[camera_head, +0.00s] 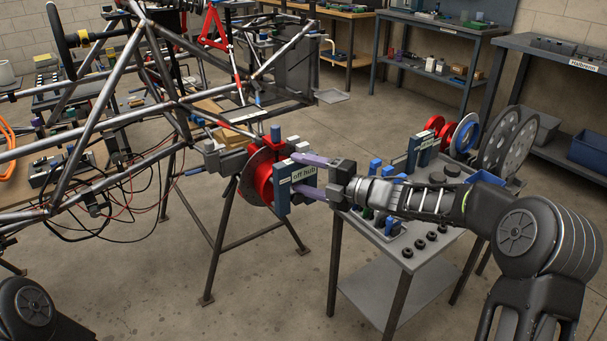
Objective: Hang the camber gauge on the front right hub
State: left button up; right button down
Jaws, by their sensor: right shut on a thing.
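The camber gauge (283,197) is a blue upright frame with a label reading "off hub". My right gripper (303,181) is shut on it, its two purple fingers above and below the label. The gauge is held upright right in front of the front right hub (260,178), a red round part with a dark disc at the chassis corner, and covers part of it. I cannot tell whether gauge and hub touch. My left gripper is out of view.
The tube chassis (110,75) fills the left, on stands (221,240). A grey cart (390,290) with black, blue and green small parts stands below my right arm. Red and blue rings (465,133) and large grey discs (497,140) stand at its far end. Workbenches line the back.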

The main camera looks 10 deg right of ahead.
jog(key=shift+f+b, duration=0.5)
jog(key=shift+f, duration=0.1)
jog(key=shift+r+p, duration=0.7)
jog(key=shift+r, duration=0.3)
jog(key=shift+b, duration=0.35)
dwell(0.6)
jog(key=shift+r, duration=0.25)
jog(key=shift+r+p, duration=0.55)
jog(key=shift+r, duration=0.05)
